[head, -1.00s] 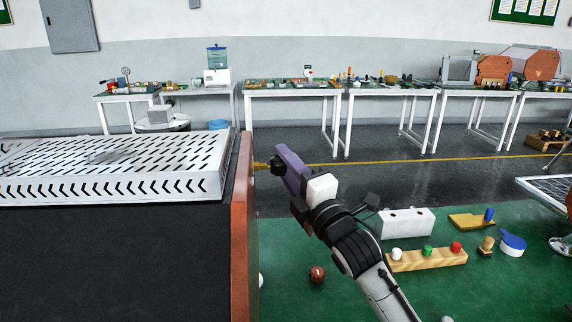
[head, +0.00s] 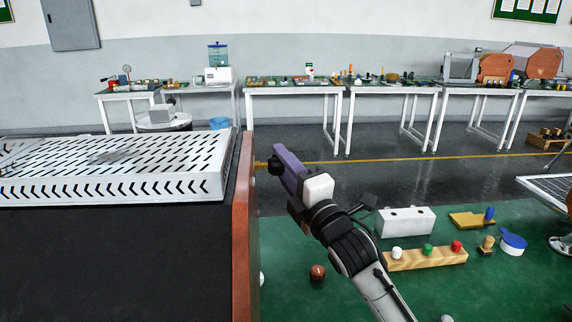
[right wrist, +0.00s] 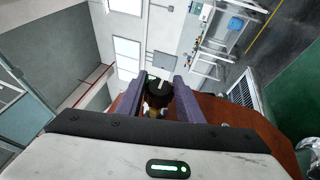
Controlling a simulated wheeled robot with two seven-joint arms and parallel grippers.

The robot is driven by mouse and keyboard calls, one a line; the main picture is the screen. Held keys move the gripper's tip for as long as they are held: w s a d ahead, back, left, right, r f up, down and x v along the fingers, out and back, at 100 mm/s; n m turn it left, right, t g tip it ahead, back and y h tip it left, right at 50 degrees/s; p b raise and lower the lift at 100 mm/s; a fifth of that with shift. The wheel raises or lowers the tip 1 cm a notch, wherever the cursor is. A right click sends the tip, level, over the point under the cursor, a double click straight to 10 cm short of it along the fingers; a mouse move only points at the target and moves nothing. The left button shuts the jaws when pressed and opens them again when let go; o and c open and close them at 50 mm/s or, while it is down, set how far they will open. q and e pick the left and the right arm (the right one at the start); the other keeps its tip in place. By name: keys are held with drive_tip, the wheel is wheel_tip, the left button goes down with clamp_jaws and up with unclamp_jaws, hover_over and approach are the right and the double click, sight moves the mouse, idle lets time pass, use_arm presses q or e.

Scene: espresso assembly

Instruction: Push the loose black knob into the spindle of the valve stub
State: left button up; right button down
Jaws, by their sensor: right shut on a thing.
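The black knob (head: 275,166) is between the purple fingers of my right gripper (head: 285,160), which is shut on it beside the machine's wooden side panel. The brass valve stub (head: 260,164) sticks out from that panel toward the knob. The knob sits at the stub's outer end and seems to meet it; I cannot tell how deep it is on the spindle. In the right wrist view the knob (right wrist: 158,88) shows between the fingertips, with a bit of brass below it. My left gripper is not in view.
The machine's slotted metal tray (head: 110,170) and wooden side panel (head: 243,220) fill the left. On the green mat to the right stand a white block (head: 405,221), a wooden rack of coloured knobs (head: 425,259) and a brown ball (head: 317,272). Tables stand far behind.

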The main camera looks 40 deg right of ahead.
drive_tip(key=shift+w+a, duration=0.35)
drive_tip(key=shift+a, duration=0.2)
drive_tip(key=shift+w+a+p, duration=0.1)
drive_tip(key=shift+a+p, duration=0.1)
drive_tip(key=shift+p, duration=0.1)
idle(1.2)
drive_tip(key=c, duration=1.2)
unclamp_jaws()
drive_tip(key=shift+o, duration=0.2)
drive_tip(key=shift+v, duration=3)
